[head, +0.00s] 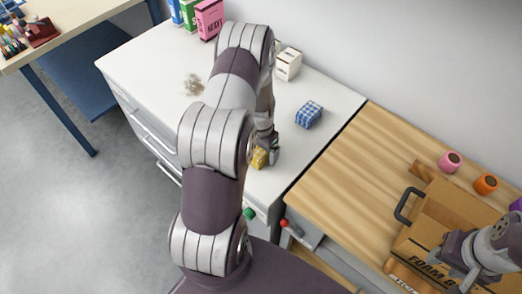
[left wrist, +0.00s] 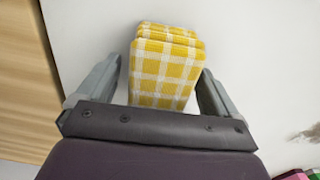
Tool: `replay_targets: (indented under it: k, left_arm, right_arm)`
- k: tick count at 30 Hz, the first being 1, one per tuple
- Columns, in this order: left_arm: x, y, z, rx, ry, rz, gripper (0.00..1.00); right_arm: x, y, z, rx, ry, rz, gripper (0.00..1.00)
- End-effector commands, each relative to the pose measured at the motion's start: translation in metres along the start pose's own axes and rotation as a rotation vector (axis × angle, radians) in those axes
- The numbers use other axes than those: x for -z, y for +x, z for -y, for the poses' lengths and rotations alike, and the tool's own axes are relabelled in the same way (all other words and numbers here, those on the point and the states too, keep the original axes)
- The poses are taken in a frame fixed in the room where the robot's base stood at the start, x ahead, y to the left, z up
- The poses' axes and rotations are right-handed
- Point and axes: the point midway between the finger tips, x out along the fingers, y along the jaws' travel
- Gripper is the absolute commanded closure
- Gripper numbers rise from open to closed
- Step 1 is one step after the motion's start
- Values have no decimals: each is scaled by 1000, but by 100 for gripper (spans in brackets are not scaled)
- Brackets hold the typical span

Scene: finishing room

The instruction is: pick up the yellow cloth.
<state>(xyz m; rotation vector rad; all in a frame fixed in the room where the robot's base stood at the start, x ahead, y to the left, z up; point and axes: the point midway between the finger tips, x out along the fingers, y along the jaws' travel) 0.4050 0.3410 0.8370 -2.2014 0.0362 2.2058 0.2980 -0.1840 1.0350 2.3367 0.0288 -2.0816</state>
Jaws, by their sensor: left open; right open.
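The yellow cloth (head: 259,158) is a folded, yellow and white checked stack on the white cabinet top, near its front right part. In the head view my left arm and gripper (head: 268,150) partly cover it. In the left wrist view the cloth (left wrist: 165,68) lies between the two fingers of my left gripper (left wrist: 160,85), which is open, with a gap on each side of the cloth. My right gripper (head: 467,280) is at the lower right over a cardboard box; its fingers are hard to make out.
A blue checked folded cloth (head: 309,114) and a small white box (head: 288,63) lie behind on the cabinet (head: 330,92). A pale crumpled patch (head: 193,84) is at left. Wooden worktop (head: 340,165) holds thread-like spools (head: 486,183) and a cardboard box (head: 440,222).

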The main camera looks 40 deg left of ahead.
Motion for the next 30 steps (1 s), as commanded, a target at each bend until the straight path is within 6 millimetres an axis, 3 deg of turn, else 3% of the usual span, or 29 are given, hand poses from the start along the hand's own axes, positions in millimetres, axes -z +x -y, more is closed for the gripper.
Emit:
replay_targets:
  k: [2,7,8,19,26,30]
  left_arm:
    - [0,0,0,0,0,0,6]
    - [0,0,0,0,0,0,58]
    - [0,0,0,0,0,0,63]
    - [0,-6,0,0,0,-1,63]
    - [1,-42,0,2,0,-4,63]
    - [-15,-60,-28,1,4,-2,63]
  right_arm:
    - [0,0,0,0,0,0,57]
    - [0,0,0,0,0,0,57]
    - [0,0,0,0,0,0,57]
    - [0,2,0,0,0,0,57]
    - [-1,8,0,0,0,0,57]
    - [-1,12,0,0,0,0,57]
